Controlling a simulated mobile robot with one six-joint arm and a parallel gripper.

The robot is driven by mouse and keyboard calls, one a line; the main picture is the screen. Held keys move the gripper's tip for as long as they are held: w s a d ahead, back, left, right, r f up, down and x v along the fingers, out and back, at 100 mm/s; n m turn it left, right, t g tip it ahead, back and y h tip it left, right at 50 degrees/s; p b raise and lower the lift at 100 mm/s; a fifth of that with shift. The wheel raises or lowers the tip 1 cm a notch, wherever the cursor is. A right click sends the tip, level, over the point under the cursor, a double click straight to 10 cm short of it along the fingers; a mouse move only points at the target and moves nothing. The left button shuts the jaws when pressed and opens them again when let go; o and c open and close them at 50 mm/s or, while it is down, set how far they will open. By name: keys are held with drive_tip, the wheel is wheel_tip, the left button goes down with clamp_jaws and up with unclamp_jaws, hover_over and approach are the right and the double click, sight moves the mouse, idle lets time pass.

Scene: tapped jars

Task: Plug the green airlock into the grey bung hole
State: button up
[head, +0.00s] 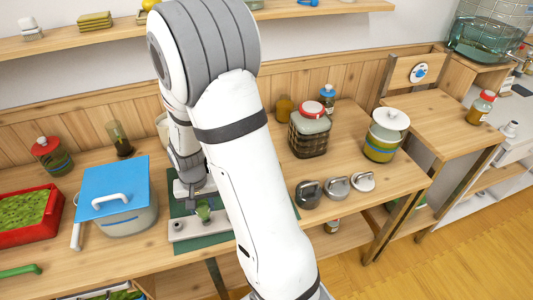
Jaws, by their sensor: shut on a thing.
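My gripper (199,197) points down over a dark green mat at the front of the wooden table, partly covered by my own arm. It is shut on a small green piece that appears to be the green airlock (204,213). The airlock is at a light grey block (185,231) lying on the mat. A small dark spot shows on the block's left part. The grey bung hole cannot be made out clearly. I cannot tell whether the airlock's lower end touches the block, is above it or is in a hole.
A pot with a blue lid (118,185) stands close left, and a red tray (22,212) is further left. The mat (212,241) has little free room.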

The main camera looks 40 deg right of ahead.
drive_tip(key=shift+r, duration=0.1)
drive_tip(key=shift+r+p, duration=0.8)
drive_tip(key=shift+r, duration=0.3)
drive_tip(key=shift+r+p, duration=2.15)
drive_tip(key=shift+r, duration=1.05)
drive_tip(key=shift+f, duration=0.1)
